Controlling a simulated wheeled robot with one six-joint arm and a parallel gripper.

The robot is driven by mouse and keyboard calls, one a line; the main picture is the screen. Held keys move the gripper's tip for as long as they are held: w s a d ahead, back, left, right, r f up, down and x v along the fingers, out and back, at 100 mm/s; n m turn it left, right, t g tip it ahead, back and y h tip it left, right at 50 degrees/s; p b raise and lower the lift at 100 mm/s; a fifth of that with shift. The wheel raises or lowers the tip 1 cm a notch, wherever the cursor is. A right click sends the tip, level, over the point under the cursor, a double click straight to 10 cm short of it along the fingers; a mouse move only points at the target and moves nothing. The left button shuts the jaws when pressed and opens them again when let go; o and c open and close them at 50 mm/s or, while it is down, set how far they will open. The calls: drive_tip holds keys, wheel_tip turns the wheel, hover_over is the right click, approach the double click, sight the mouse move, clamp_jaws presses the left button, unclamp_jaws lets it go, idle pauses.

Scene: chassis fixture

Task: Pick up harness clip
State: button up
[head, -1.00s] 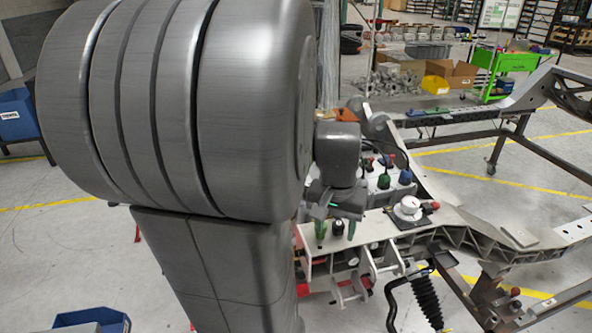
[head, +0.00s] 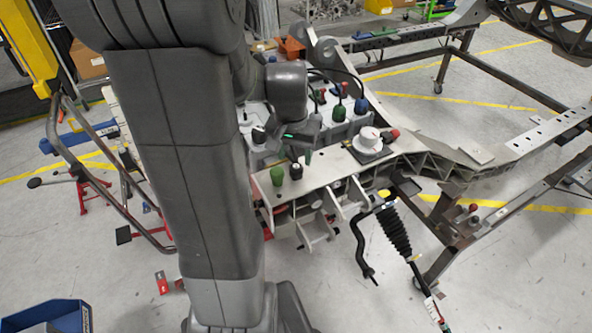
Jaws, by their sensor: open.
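My gripper (head: 291,146) is in the head view, pointing down over the left part of the metal fixture plate (head: 330,172). It is open, and I see nothing held in it. Just below and in front of it, a green capped piece (head: 277,176) and a black capped piece (head: 296,172) stand on the plate, with a slim green piece (head: 308,157) close by. I cannot tell which small part is the harness clip. My wrist and arm hide part of the area behind the gripper.
A white round part (head: 366,139) and a red knob (head: 394,134) sit right of the gripper. Green (head: 339,113) and blue (head: 361,106) caps stand behind. A black ribbed boot (head: 393,232) hangs in front. The chassis frame (head: 520,145) extends right.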

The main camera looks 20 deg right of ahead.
sight(296, 166)
drive_tip(key=shift+w+d+f, duration=0.15)
drive_tip(key=shift+d+f, duration=0.05)
drive_tip(key=shift+f, duration=1.1)
drive_tip(key=shift+w+d+f, duration=0.1)
drive_tip(key=shift+d+f, duration=0.05)
drive_tip(key=shift+f, duration=1.15)
clamp_jaws()
wheel_tip(296, 166, up, 10)
drive_tip(key=shift+r, duration=0.1)
